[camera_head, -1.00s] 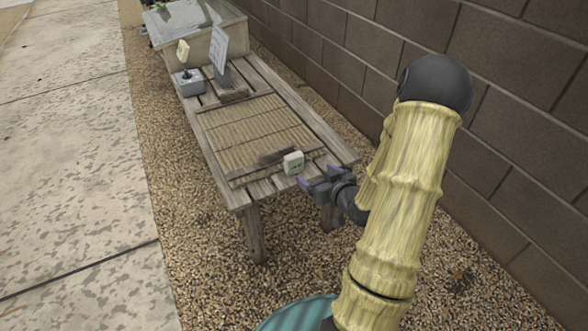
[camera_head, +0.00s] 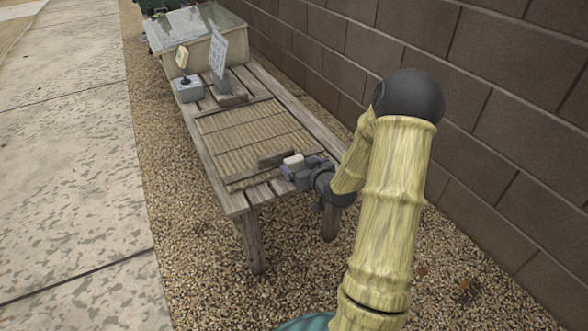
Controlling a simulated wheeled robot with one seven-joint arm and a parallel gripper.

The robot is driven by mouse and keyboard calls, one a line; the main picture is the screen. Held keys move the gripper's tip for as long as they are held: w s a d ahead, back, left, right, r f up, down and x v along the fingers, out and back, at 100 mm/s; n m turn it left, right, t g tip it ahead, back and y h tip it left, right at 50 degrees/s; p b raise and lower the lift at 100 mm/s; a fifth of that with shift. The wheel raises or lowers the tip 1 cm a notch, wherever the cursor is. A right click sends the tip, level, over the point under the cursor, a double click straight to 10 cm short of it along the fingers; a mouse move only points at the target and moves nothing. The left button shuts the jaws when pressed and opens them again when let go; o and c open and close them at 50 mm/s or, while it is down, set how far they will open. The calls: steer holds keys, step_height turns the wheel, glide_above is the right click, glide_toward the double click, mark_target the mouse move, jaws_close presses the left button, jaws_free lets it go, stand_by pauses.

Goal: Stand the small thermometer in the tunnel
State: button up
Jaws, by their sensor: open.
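The small thermometer (camera_head: 293,160), a little white block, is at the near end of the wooden bench, beside a dark wooden piece (camera_head: 268,160). My gripper (camera_head: 300,169) is open at the thermometer, with its fingers close around it. The gripper hides the thermometer's lower part, and I cannot tell whether the fingers touch it. At the bench's far end is a box with a clear, sloping cover (camera_head: 205,45), which looks like the tunnel. Its inside is hard to make out.
A slatted mat (camera_head: 245,135) covers the middle of the bench (camera_head: 240,200). A block wall (camera_head: 480,120) runs along the right. Gravel surrounds the bench.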

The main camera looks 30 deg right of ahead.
mark_target(295, 159)
steer(key=b+x, duration=0.3)
steer(key=x, duration=0.2)
steer(key=shift+w+d, duration=0.15)
steer(key=shift+r, duration=0.1)
steer(key=shift+c, duration=0.2)
steer(key=c, duration=1.1)
steer(key=shift+c, duration=0.2)
step_height(295, 159, up, 10)
steer(key=p, duration=0.5)
